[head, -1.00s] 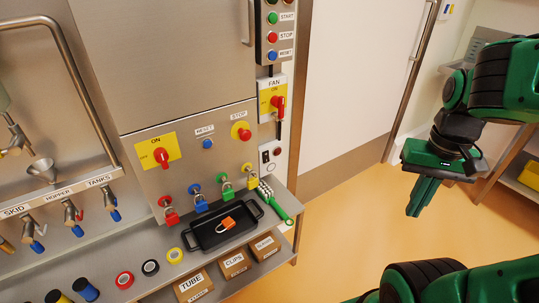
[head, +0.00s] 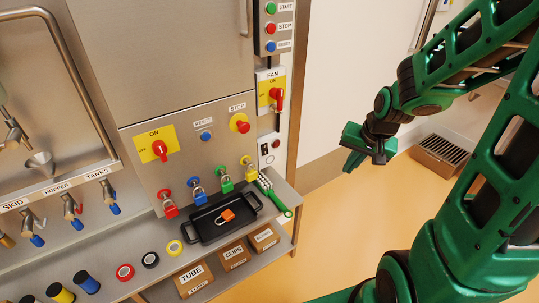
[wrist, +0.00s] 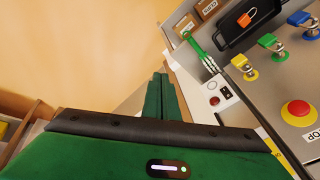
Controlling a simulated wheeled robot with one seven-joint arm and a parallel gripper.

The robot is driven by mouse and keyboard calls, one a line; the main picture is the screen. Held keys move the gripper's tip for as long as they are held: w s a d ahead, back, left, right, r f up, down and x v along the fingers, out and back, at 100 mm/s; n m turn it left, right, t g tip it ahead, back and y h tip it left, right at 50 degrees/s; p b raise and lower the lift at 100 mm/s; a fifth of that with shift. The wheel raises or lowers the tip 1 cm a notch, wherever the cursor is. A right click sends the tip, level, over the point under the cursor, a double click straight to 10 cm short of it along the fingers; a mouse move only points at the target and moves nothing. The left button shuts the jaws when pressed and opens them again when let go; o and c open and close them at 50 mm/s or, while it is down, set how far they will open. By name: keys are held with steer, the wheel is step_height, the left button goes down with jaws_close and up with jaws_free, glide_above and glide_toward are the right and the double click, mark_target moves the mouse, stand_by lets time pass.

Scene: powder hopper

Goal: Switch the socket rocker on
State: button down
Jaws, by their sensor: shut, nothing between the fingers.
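The white socket plate (head: 267,152) is on the side post, below the yellow FAN switch, in the head view. It carries a small dark rocker (head: 264,149) and a red round part (head: 276,144). The wrist view shows the plate (wrist: 222,106) right of my fingers, with the dark rocker (wrist: 226,92) and red part (wrist: 214,100). Which way the rocker is tipped is too small to tell. My green gripper (head: 349,168) is shut and empty, to the right of the plate and apart from it. It also shows in the wrist view (wrist: 161,78).
The red FAN handle (head: 277,97) and START/STOP buttons are above the plate. A red STOP button (wrist: 298,111) is nearby. Open floor lies right of the post.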

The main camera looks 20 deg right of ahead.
steer(key=w+a+f+m+t+y, duration=0.1)
steer(key=w+a+f+m+t, duration=0.1)
steer(key=w, duration=0.4)
steer(key=w+a+f+m+t+y, duration=0.1)
steer(key=w+a+f+m+t, duration=0.1)
steer(key=w+a+f, duration=0.2)
steer(key=w+a+f+m+t+y, duration=0.1)
steer(key=w+a+f+m+t, duration=0.1)
steer(key=w+a, duration=0.3)
steer(key=shift+w+a+f+m, duration=0.25)
steer(key=shift+w+f+m, duration=0.45)
steer(key=shift+w, duration=0.9)
steer(key=shift+w+f, duration=0.1)
steer(key=shift+f, duration=0.05)
glide_toward(266, 153)
step_height(266, 153, down, 3)
steer(key=w, duration=0.2)
steer(key=w+a, duration=0.1)
steer(key=shift+w+a+f, duration=0.1)
steer(key=shift+w+f, duration=0.05)
steer(key=shift+f, duration=0.15)
steer(key=shift+w+a, duration=0.15)
steer(key=shift+w, duration=0.4)
steer(key=shift+w+f, duration=0.1)
